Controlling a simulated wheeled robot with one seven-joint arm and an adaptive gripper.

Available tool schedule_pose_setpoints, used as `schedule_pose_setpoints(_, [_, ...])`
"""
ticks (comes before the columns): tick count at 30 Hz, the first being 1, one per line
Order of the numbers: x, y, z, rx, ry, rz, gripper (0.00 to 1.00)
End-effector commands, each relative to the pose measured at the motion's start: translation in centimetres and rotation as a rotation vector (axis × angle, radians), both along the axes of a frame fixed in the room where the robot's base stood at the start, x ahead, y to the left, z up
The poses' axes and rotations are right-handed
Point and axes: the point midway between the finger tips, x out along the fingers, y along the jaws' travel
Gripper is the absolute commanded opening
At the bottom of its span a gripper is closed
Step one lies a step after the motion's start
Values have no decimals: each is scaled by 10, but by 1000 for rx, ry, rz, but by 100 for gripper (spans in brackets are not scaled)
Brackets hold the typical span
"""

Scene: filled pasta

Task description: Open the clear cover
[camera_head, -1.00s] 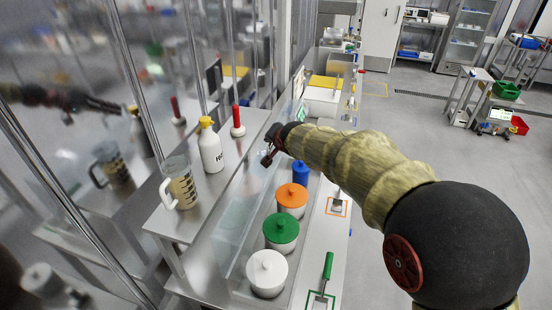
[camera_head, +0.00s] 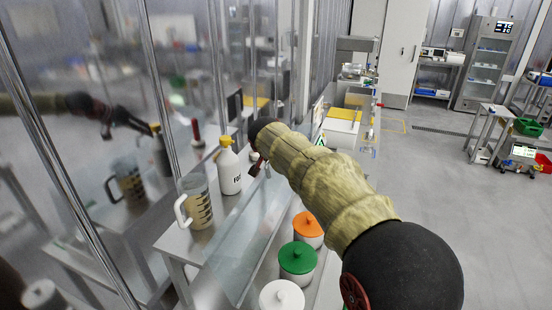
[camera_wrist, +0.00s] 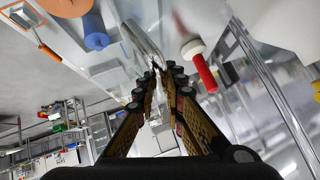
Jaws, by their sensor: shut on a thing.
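The clear cover (camera_head: 247,238) shows faintly in the head view as a see-through sheet along the left side of the canisters. Its exact outline is hard to tell. My gripper (camera_head: 257,166) is at its far end, just right of a white bottle. In the wrist view, my gripper's fingertips (camera_wrist: 156,76) are closed together at the end of a pale, glassy bar (camera_wrist: 143,42), which looks like the cover's handle or edge. The exact contact is partly hidden by the fingers.
Canisters with orange (camera_head: 308,228), green (camera_head: 297,260) and white (camera_head: 282,296) lids stand right of the cover. The yellow-capped bottle (camera_head: 230,172) and a beaker (camera_head: 196,203) stand on the left shelf. A red-handled tool (camera_wrist: 205,72) and blue object (camera_wrist: 95,35) are near my gripper.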

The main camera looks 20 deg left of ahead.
Motion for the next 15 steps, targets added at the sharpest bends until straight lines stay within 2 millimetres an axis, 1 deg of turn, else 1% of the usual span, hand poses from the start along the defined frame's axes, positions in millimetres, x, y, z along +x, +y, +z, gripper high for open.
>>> schedule_pose_setpoints(14, [0, 2, -1, -6, 1, -2, 0])
schedule_pose_setpoints(15, [0, 2, 0, -6, 1, -2, 13])
